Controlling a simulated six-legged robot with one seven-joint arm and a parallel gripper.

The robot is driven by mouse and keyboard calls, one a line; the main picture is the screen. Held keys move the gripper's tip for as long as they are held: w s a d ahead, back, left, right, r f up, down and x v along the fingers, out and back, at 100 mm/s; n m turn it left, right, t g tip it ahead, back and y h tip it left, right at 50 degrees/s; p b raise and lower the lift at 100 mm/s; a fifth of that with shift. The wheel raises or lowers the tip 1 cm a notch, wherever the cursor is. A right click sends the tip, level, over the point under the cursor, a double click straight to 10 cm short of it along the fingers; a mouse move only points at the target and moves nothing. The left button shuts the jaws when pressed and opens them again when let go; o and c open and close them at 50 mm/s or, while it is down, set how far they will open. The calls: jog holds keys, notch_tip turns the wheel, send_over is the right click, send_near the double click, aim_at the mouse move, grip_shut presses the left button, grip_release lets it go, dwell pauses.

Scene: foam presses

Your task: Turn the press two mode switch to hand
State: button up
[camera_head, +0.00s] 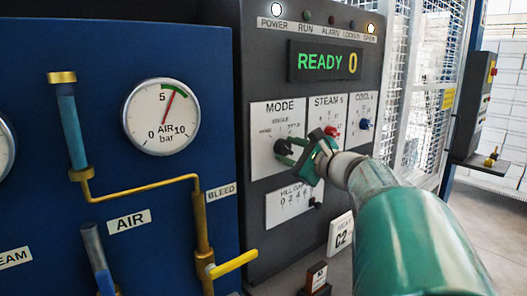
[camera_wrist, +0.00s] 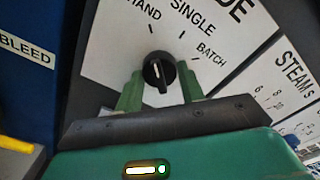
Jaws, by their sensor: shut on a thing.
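The mode switch is a black knob on a white MODE plate (camera_head: 268,112). The knob (camera_wrist: 159,72) also shows in the wrist view, with a short white mark pointing upward, slightly left, toward the HAND tick. SINGLE is up and right of it, BATCH farther right. My gripper (camera_wrist: 160,88) has its two green fingers on either side of the knob, shut on it. In the head view my gripper (camera_head: 288,152) reaches the knob from the right and partly hides it.
The STEAM plate (camera_head: 328,106) with a red knob and the COOL plate (camera_head: 364,108) with a blue knob are to the right. A FILL plate (camera_head: 292,203) is below. The yellow BLEED lever (camera_head: 233,263) sticks out at lower left. The display (camera_head: 325,62) reads READY 0.

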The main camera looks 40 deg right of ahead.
dwell(0.3)
jog(key=o, duration=1)
jog(key=shift+c, duration=0.2)
jog(key=shift+s, duration=0.15)
jog(key=s, duration=1.3)
jog(key=shift+s+d, duration=0.2)
jog(key=shift+s, duration=0.1)
jog(key=w+a+f+n+g+y, duration=0.2)
jog(key=a+f+n+g, duration=0.3)
jog(key=a, duration=0.5)
jog(key=w+a+f+n+g+y, duration=0.25)
jog(key=a+f+n, duration=0.4)
jog(key=a, duration=0.35)
jog(key=s+a+f+n+g+h, duration=0.5)
jog(key=s+a+f+n, duration=0.2)
jog(key=a+f+n, duration=0.4)
jog(key=f+n, duration=0.1)
jog(key=n, duration=0.3)
jog(key=shift+a, duration=0.2)
